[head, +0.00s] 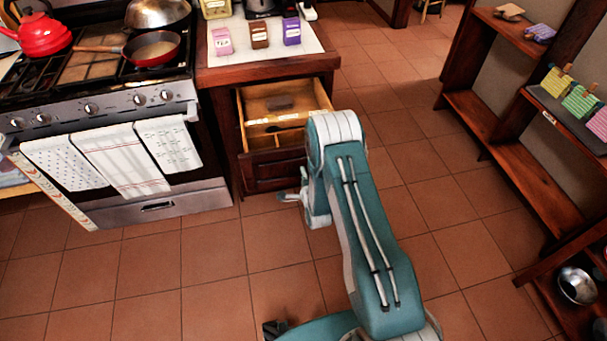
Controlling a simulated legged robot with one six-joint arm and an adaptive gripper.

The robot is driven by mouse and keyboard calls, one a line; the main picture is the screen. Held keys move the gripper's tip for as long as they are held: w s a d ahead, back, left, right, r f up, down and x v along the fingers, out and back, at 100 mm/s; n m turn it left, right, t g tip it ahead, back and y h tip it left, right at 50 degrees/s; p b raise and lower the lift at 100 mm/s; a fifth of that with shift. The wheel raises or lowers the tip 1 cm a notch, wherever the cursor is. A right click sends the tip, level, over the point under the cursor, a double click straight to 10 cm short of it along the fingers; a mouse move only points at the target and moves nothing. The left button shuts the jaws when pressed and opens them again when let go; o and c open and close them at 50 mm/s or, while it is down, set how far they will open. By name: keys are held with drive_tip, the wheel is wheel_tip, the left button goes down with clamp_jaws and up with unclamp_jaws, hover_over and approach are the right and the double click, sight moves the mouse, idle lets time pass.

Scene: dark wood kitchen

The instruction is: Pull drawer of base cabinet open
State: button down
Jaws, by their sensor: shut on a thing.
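The drawer's dark front (262,176) faces me. My gripper (288,196) is low at the drawer front, left of my teal arm, and shut on the drawer handle. The handle itself is too small and covered to make out. My arm hides the right part of the drawer front.
A stove (110,205) with towels on its door stands left, bearing a red kettle (42,34) and a red pan (152,49). Small boxes (259,34) stand on the countertop. Shelves (480,125) line the right. Tiled floor (180,285) is open in front.

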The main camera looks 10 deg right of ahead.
drive_tip(key=c, duration=0.7)
unclamp_jaws()
drive_tip(key=shift+s+f, duration=0.15)
drive_tip(key=shift+f, duration=0.2)
drive_tip(key=shift+r, duration=0.15)
drive_tip(key=v, duration=1.1)
drive_tip(key=shift+s, duration=0.35)
drive_tip(key=shift+r, duration=0.1)
